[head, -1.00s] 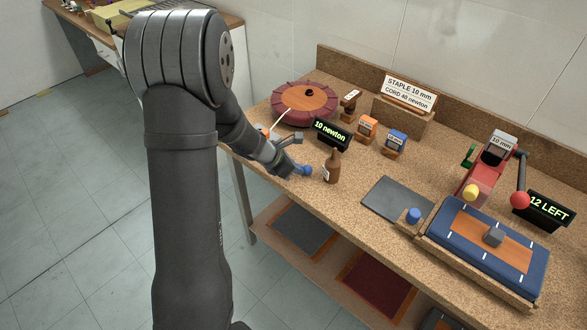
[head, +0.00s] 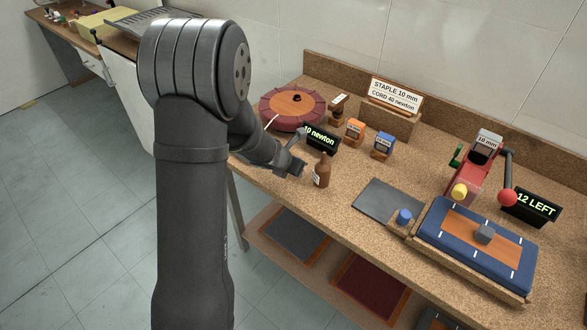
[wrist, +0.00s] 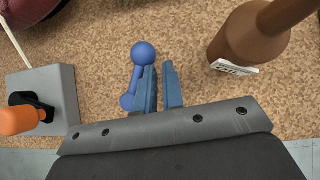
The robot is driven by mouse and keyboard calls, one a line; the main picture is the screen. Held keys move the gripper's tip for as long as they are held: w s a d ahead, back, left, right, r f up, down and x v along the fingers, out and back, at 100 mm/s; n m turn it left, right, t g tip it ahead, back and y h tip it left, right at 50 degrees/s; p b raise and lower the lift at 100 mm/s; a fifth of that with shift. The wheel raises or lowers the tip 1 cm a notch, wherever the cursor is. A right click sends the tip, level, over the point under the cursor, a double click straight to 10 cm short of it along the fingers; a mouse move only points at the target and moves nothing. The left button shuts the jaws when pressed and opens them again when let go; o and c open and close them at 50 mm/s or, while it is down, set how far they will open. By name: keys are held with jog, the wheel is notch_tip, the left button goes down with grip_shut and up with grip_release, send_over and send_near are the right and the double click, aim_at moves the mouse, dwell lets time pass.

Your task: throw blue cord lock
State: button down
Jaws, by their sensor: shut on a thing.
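The blue cord lock (wrist: 143,53) shows in the wrist view as a round ball on a short blue arm, beside the left fingertip. Its lower part is partly hidden by that finger. My gripper (wrist: 159,72) has its two blue-grey fingers close together with a narrow gap, shut on the cord lock; the exact contact is hard to see.
A grey block with an orange handle (wrist: 17,121) stands left of my gripper. Behind are the "10 newton" display (head: 320,137), a round red-brown reel (head: 292,108) and orange and blue boxes (head: 383,144). A red stapling device (head: 476,173) and blue pad (head: 455,262) lie right.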

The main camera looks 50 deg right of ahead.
jog(key=shift+d, duration=0.7)
jog(key=shift+w+d, duration=0.2)
jog(key=shift+w, duration=0.3)
jog(key=s+a, duration=0.1)
jog(key=s+a+r, duration=0.1)
jog(key=s, duration=0.1)
jog(key=shift+s+a, duration=0.2)
jog(key=shift+a, duration=0.1)
jog(key=s+a+r, duration=0.4)
jog(key=r, duration=0.3)
jog(key=shift+s+r, duration=0.25)
